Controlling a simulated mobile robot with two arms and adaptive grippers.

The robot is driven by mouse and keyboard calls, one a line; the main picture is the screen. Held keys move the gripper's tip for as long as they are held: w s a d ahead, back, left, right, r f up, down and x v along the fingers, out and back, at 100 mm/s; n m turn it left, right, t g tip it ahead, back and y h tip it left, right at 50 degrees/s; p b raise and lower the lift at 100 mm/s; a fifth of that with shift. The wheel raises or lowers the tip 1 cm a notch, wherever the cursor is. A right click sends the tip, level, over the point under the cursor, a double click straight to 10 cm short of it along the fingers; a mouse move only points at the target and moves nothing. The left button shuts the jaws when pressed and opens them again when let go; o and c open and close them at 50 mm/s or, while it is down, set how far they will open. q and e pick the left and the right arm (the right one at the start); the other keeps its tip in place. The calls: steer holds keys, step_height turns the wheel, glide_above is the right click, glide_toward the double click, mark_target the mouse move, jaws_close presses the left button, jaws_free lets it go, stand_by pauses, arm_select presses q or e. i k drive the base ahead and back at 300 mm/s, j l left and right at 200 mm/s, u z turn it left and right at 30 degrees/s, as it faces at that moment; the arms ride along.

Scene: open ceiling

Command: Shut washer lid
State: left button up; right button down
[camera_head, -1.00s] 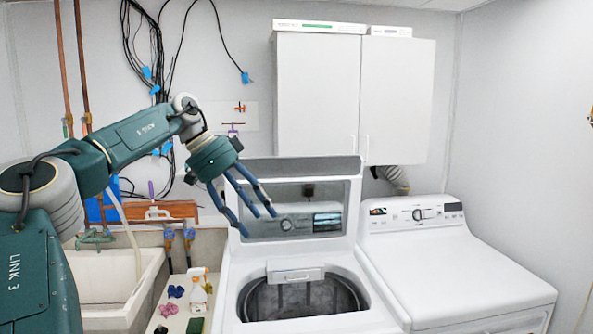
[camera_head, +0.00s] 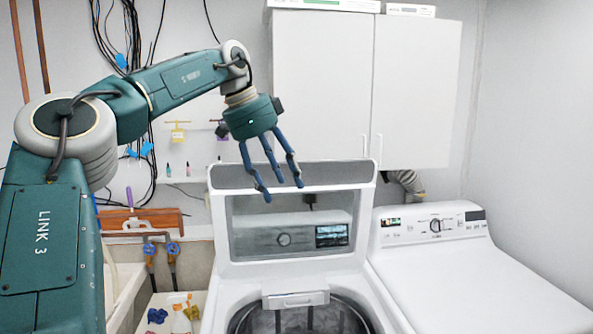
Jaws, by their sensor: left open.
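The washer (camera_head: 232,300) is white and stands in the lower middle of the head view. Its lid (camera_head: 352,222) stands upright and open, with a see-through window onto the control panel behind it. The tub opening (camera_head: 300,318) shows below, cut off by the picture's bottom edge. My left gripper (camera_head: 281,195) is open and empty, its blue fingers pointing down in front of the upper part of the lid. I cannot tell whether the fingers touch the lid. My right gripper is not in view.
A white dryer (camera_head: 470,265) stands right of the washer. White cabinets (camera_head: 325,95) hang above. A sink (camera_head: 122,290) is at the left, beside a small surface with bottles and small items (camera_head: 158,315). Cables and pipes run along the left wall.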

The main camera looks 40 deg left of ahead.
mark_target(226, 182)
steer(key=i+j, duration=0.55)
steer(key=j, duration=0.25)
steer(key=i+j, duration=0.3)
steer(key=j, duration=0.1)
